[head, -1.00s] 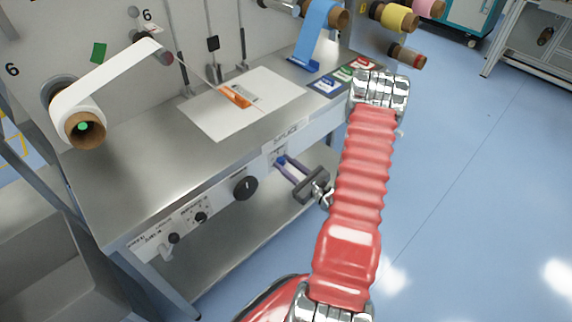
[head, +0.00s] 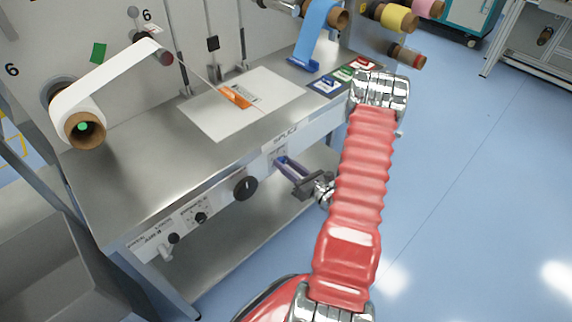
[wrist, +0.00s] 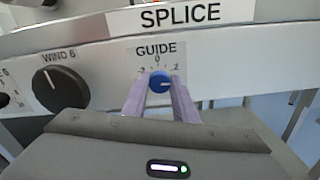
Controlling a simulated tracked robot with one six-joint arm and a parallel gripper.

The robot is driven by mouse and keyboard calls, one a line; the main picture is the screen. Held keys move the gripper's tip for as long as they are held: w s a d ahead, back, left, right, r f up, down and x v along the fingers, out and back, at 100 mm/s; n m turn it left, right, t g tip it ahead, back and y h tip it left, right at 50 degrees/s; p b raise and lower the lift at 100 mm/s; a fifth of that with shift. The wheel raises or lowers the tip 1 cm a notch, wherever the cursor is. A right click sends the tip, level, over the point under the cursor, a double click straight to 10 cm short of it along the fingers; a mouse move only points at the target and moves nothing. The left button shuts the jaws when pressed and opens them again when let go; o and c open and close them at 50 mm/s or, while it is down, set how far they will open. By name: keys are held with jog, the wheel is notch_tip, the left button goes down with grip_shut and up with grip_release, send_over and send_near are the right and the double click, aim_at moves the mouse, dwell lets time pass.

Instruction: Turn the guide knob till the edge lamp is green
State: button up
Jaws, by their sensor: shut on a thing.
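The guide knob (wrist: 160,81) is small and blue, under the GUIDE label on the white front panel in the wrist view. A pale pointer mark on it points roughly right, and printed scale marks with 0 at the top lie above it. My gripper (wrist: 160,92) has its two purple fingers closed on either side of the knob. In the head view my gripper (head: 284,164) reaches the panel below the SPLICE label, and its fingers hide the knob there. I cannot make out an edge lamp in either view.
A larger black WIND 6 knob (wrist: 60,89) sits left of the guide knob, also in the head view (head: 245,188). The steel table (head: 130,165) above the panel carries a white sheet (head: 205,122). A white roll (head: 80,128) hangs at left. Blue floor is open at right.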

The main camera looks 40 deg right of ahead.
jog(key=o, duration=1)
jog(key=shift+o, duration=0.2)
jog(key=s, duration=1.3)
jog(key=shift+s+d, duration=0.2)
jog(key=shift+s, duration=0.2)
